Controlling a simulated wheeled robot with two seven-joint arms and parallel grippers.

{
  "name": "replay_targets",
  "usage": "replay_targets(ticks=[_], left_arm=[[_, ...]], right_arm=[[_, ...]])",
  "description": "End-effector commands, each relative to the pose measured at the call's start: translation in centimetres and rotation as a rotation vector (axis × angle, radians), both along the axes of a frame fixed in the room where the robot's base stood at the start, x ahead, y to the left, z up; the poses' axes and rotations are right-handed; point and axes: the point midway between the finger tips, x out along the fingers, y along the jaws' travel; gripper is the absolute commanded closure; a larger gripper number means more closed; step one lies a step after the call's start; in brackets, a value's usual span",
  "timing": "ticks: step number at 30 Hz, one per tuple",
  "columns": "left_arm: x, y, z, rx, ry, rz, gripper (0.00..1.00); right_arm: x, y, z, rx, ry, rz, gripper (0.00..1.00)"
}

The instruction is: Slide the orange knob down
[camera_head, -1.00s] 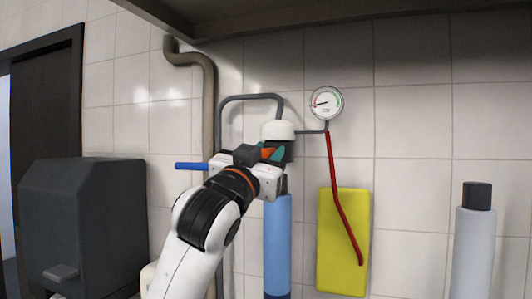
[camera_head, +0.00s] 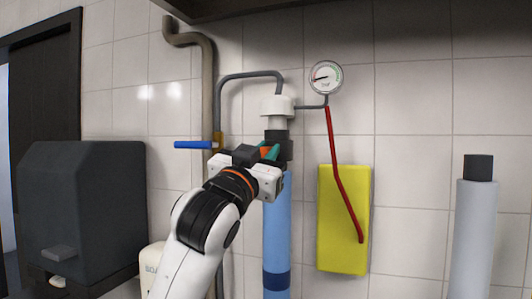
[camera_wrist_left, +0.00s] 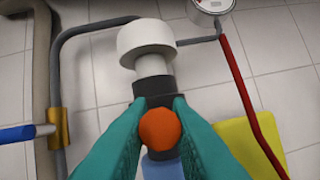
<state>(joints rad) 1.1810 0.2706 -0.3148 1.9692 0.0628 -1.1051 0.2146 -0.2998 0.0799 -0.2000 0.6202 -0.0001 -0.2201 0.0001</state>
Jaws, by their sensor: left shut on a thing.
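The orange knob (camera_wrist_left: 160,129) sits between the green fingers of my left gripper (camera_wrist_left: 162,103) in the left wrist view. The fingers are closed on it from both sides. It sits on a dark collar (camera_wrist_left: 154,85) around a grey stem, below a white cap (camera_wrist_left: 146,38). In the head view, my left gripper (camera_head: 270,152) is at the collar above the light blue tube (camera_head: 277,220). There the orange knob (camera_head: 265,153) shows only as a small patch, mostly hidden by the gripper. My right gripper is not in view.
A pressure gauge (camera_head: 325,77) and a red tube (camera_head: 340,180) in front of a yellow panel (camera_head: 327,250) are to the right. A blue-handled valve (camera_head: 193,145) and brown pipe (camera_head: 208,90) are left. A dark box (camera_head: 80,215) stands further left.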

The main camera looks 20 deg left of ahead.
Motion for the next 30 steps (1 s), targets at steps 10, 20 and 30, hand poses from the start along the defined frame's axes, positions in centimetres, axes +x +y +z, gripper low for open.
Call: replay_targets(ticks=[10, 20, 30], left_arm=[[0.2, -0.1, -0.5, 0.002, 0.015, -0.001, 0.60], [-1.2, 0.0, -1.3, 0.002, 0.009, -0.002, 0.60], [-7.7, 0.8, -4.1, 0.002, 0.009, -0.001, 0.60]], right_arm=[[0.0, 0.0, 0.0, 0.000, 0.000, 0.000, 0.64], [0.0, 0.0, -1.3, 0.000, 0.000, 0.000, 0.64], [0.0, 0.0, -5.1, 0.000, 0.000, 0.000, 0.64]])
